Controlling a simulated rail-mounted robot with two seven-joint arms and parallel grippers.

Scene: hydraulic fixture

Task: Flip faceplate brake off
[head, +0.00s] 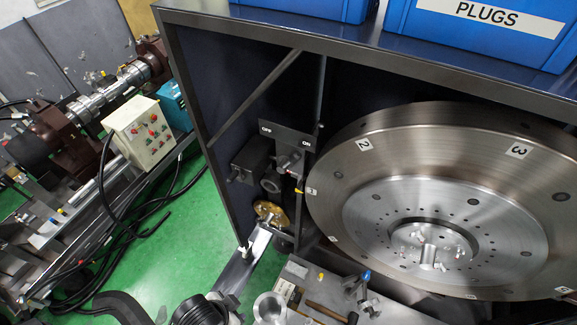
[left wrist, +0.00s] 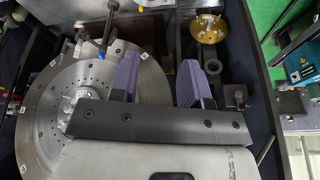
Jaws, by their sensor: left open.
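The large round steel faceplate (head: 375,190) with numbered tags fills the right of the head view. It is also at the left of the left wrist view (left wrist: 45,120). The brake's black label plate (head: 287,137), marked OFF at left and ON at right, stands just left of the faceplate. A small grey and black handle assembly (head: 289,161) sits under it; I cannot tell which way the handle points. My left gripper (left wrist: 158,78) is open, its two purple fingers apart with nothing visible between them. Its body hides part of the brake area in the left wrist view. My right gripper is not in view.
A gold disc (head: 270,213) and a dark ring (head: 271,184) lie below the brake. A black box (head: 249,158) is left of it. Blue bins (head: 480,32) stand on the frame's top. A lathe-like machine and control box (head: 142,130) stand at left over green floor.

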